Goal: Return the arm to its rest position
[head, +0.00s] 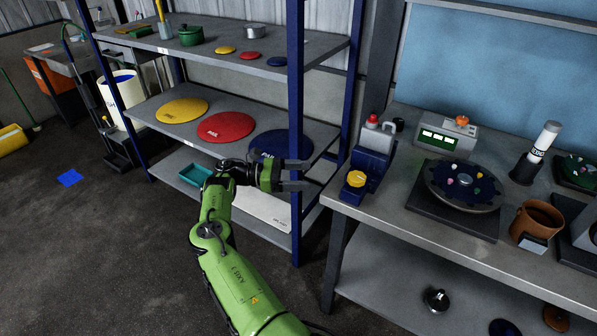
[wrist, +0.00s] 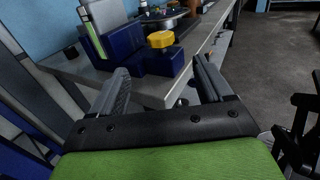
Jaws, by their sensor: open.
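My green arm (head: 230,262) reaches up from the bottom of the head view. My gripper (head: 308,176) points right, in front of the blue post of the shelf rack and left of the workbench's near corner. Its two grey fingers are apart with nothing between them. In the wrist view my gripper (wrist: 163,86) also shows open and empty, with the bench corner beyond the fingers. A blue holder with a yellow knob (wrist: 160,39) stands on the bench past the fingertips.
The shelf rack (head: 298,130) holds yellow, red and blue discs and a teal tray (head: 195,175). The workbench (head: 430,235) carries the blue holder (head: 369,165), a green-panelled device (head: 445,138), a round dark plate (head: 462,184) and a brown cup (head: 537,219). Open floor (head: 90,240) lies at left.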

